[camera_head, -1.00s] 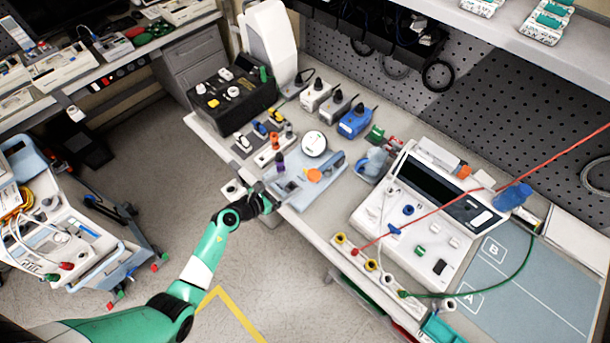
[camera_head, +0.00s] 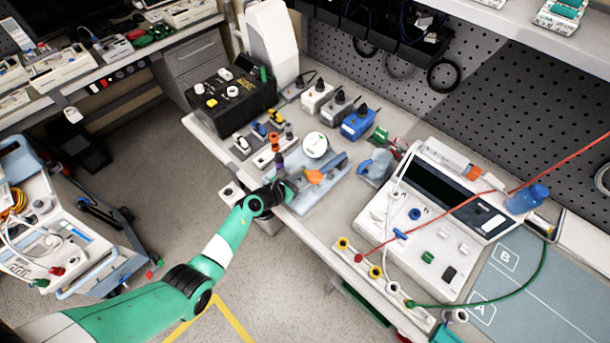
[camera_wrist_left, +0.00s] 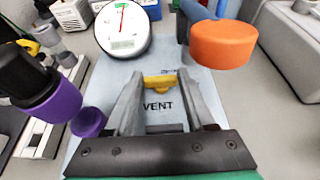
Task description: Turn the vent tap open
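The blue-grey panel (camera_head: 328,184) on the bench carries a round white gauge (camera_head: 315,145), an orange knob (camera_head: 314,177) and a purple knob (camera_head: 279,161). In the left wrist view, a small yellow tap (camera_wrist_left: 162,84) sits just beyond the printed word VENT. My left gripper (camera_head: 287,187) is low over the panel's near left part. In the wrist view, its fingers (camera_wrist_left: 160,80) are apart, one on each side of the yellow tap; I cannot tell whether they touch it. The tap is hidden in the head view. My right gripper is not in view.
The orange knob (camera_wrist_left: 223,44) stands close right of the fingers, and the purple knob (camera_wrist_left: 89,122) close left. The gauge (camera_wrist_left: 123,28) is behind. A white console (camera_head: 425,215) with coloured sockets stands to the right on the bench.

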